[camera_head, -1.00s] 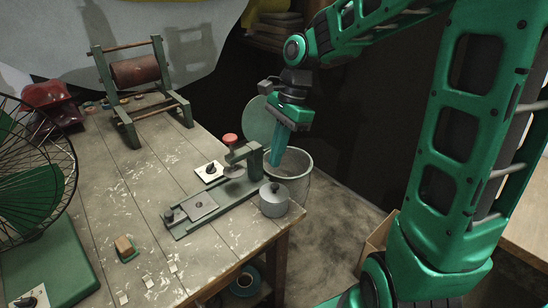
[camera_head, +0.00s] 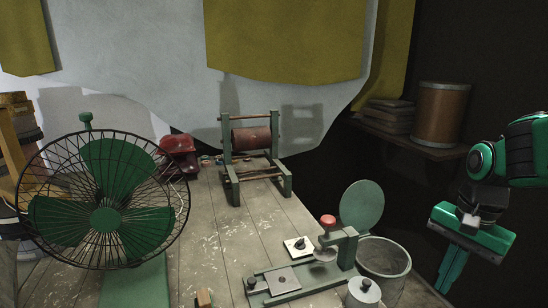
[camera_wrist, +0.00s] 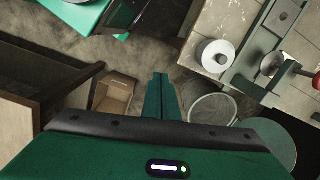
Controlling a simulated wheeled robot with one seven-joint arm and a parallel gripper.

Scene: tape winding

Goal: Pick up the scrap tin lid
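A round green disc, which looks like the scrap tin lid (camera_head: 362,207), stands upright at the back left of an open grey bin (camera_head: 409,262), which looks like the scrap tin. I cannot tell what holds it up. The disc also shows at the lower right of the wrist view (camera_wrist: 281,143), partly hidden by my gripper body. The bin's round mouth (camera_wrist: 213,109) shows right of my fingers there. My gripper (camera_head: 445,284) is right of the bin in the head view, pointing down, apart from the disc. Its fingers (camera_wrist: 160,80) are together with nothing visible between them.
A small lidded pot (camera_head: 364,293) and a green press with a red knob (camera_head: 328,221) stand at the table's edge near the bin. A wire fan (camera_head: 104,215) and a roller stand (camera_head: 252,150) are further left. A shelf holds a brown drum (camera_head: 441,114).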

